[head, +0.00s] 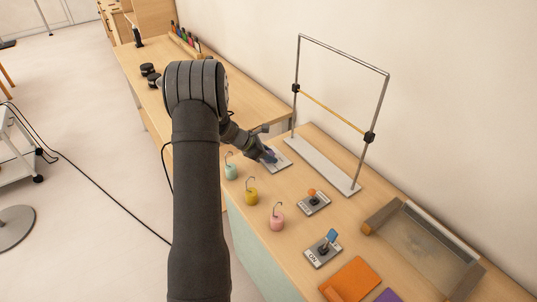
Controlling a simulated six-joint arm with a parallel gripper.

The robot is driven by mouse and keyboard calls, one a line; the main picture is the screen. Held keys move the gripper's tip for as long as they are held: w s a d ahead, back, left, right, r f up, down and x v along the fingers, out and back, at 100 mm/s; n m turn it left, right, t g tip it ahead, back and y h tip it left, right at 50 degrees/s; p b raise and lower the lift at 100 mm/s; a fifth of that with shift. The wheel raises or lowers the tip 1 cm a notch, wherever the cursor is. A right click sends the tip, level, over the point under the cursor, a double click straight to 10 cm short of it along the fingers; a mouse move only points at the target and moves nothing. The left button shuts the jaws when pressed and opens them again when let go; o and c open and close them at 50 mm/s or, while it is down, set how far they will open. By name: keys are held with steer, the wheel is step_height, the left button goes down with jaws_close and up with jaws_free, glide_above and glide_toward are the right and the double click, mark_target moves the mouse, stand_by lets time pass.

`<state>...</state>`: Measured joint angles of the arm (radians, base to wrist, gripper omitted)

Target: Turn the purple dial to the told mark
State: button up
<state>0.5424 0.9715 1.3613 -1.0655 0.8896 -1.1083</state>
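My arm reaches from the bottom of the head view to the wooden bench top. My gripper (266,155) is low over a grey plate (283,164) near the foot of a metal frame. A small purplish patch shows at the fingertips and may be the purple dial; most of it is hidden by the gripper. I cannot tell whether the fingers touch it or are closed on it. No marks around the dial can be made out.
The metal frame (357,176) with a crossbar rises behind.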

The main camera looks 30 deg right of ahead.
steer(key=c, duration=0.4)
steer(key=m+g+y, duration=0.1)
steer(key=m+g, duration=0.1)
steer(key=m+g+y, duration=0.1)
steer(key=m, duration=0.2)
steer(key=shift+w+m+g, duration=0.1)
steer(key=shift+m+g, duration=0.2)
steer(key=shift+g, duration=0.1)
steer(key=m+g+y, duration=0.2)
steer(key=m+y, duration=0.1)
steer(key=m, duration=0.2)
steer(key=shift+m+y, duration=0.4)
steer(key=shift+m, duration=0.3)
steer(key=o, duration=1)
steer(key=shift+c, duration=0.2)
steer(key=shift+r, duration=0.1)
